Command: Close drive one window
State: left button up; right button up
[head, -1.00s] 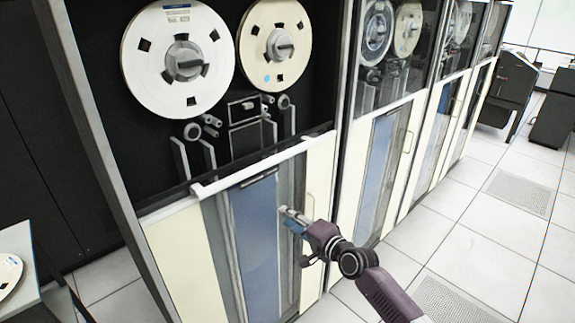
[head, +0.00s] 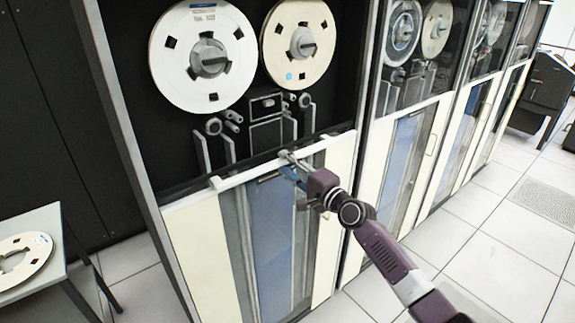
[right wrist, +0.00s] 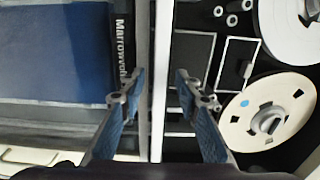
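Drive one is the nearest tape drive, with a large white reel (head: 201,58) and a smaller cream reel (head: 299,43) in its dark upper bay. A white bar (head: 240,178), seemingly the window's edge or handle, runs along the bottom of that bay. The window glass itself is hard to make out. My right gripper (head: 286,161) is at the bar, right of its middle. In the right wrist view my right gripper (right wrist: 157,82) is open, its fingers on either side of the pale bar (right wrist: 152,60). Contact cannot be told. My left gripper is out of view.
Below the bar are a blue panel (head: 272,240) and cream panels of drive one. More tape drives (head: 408,130) stand in a row to the right. A grey table (head: 45,220) with a reel (head: 22,258) is at the left. The tiled floor (head: 480,260) at the right is clear.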

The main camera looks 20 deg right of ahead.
grip_shut()
dwell(0.3)
